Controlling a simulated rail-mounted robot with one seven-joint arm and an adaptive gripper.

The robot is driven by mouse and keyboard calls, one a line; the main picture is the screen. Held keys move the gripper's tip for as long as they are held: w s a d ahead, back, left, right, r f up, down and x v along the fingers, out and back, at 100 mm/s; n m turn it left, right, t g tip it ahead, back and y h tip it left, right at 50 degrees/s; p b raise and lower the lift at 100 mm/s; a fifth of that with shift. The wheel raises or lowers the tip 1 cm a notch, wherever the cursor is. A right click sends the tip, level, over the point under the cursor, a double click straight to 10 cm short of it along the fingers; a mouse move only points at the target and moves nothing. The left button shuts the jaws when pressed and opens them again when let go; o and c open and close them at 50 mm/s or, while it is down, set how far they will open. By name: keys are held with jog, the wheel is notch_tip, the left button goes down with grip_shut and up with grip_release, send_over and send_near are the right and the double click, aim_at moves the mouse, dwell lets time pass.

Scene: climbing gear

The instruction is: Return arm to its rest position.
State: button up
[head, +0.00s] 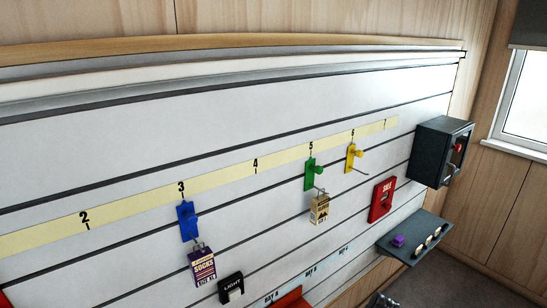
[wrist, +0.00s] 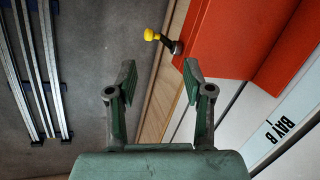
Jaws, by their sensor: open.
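My gripper (wrist: 159,76) shows in the wrist view with its two green-padded fingers apart and nothing between them. Beyond the right fingertip is an orange-red panel (wrist: 228,38), and a yellow-knobbed lever (wrist: 153,35) stands at its edge, apart from the fingers. I cannot make out my gripper in the head view.
The slatted wall carries a blue hook (head: 187,221) with a socks box (head: 202,265), a green hook (head: 310,174) with a small box (head: 320,209), and a yellow hook (head: 352,157). A red sale box (head: 382,199), dark cabinet (head: 440,152) and grey shelf (head: 413,237) are at right. Floor rails (wrist: 38,70) run at left.

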jog(key=s+a+f+n+g+h, duration=0.1)
jog(key=s+f, duration=0.4)
jog(key=s, duration=0.6)
jog(key=s+a+f+n+g+h, duration=0.1)
jog(key=s+a+f+n+g, duration=0.2)
jog(key=s, duration=0.9)
jog(key=s+a+f+n+g+h, duration=0.1)
jog(key=s+a+f+n+g, duration=0.2)
jog(key=s+f, duration=0.5)
jog(key=s+a+g, duration=0.1)
jog(key=s, duration=0.2)
jog(key=shift+s+a+f+h, duration=0.15)
jog(key=shift+s+f+h, duration=0.15)
jog(key=shift+s+h, duration=0.1)
